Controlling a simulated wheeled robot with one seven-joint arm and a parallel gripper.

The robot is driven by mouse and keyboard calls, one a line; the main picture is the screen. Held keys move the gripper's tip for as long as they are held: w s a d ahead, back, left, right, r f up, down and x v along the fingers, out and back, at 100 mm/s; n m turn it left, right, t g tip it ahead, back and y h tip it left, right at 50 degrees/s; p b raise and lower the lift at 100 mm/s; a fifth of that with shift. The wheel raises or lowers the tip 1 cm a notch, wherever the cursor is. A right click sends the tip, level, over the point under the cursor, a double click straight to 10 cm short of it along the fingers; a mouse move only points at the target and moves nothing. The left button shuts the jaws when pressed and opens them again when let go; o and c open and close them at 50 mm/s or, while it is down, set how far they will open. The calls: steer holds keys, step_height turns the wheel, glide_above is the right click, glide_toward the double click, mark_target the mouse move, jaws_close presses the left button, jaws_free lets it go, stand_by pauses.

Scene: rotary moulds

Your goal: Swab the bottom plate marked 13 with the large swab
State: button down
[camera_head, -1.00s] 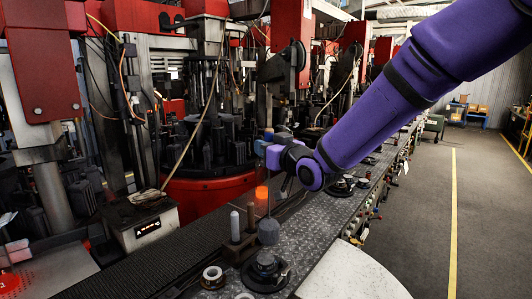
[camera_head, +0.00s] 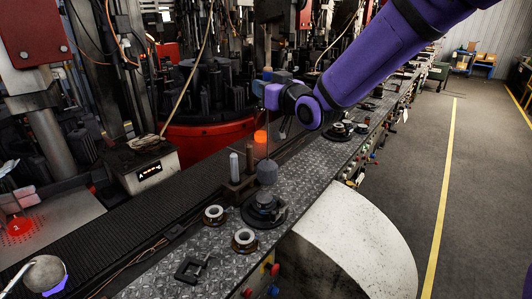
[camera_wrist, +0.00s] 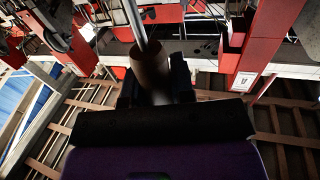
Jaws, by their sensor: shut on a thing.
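My gripper (camera_head: 274,96) is at the end of my purple arm, above the metal bench. In the wrist view, its dark jaws (camera_wrist: 157,88) are shut around a brown cylinder with a metal rod running away from it, which looks like the large swab's handle (camera_wrist: 150,66). In the head view, a thin rod runs below my gripper to a dark grey rounded head (camera_head: 267,172), apparently that swab's head. The head appears just above a black round fitting on the bench; whether they touch is unclear. No marking 13 is legible, so I cannot identify that bottom plate.
A brown holder (camera_head: 238,190) with a grey tube and an orange-topped piece stands beside the swab head. White-ringed parts (camera_head: 244,239) and a black clamp (camera_head: 193,267) lie on the bench (camera_head: 150,283).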

steer(key=shift+f, duration=3.4)
steer(key=shift+a, duration=0.15)
steer(key=shift+a+r, duration=0.1)
steer(key=shift+a, duration=0.7)
steer(key=shift+d, duration=1)
steer(key=shift+a, duration=0.1)
steer(key=shift+a, duration=0.9)
steer(key=shift+d, duration=0.1)
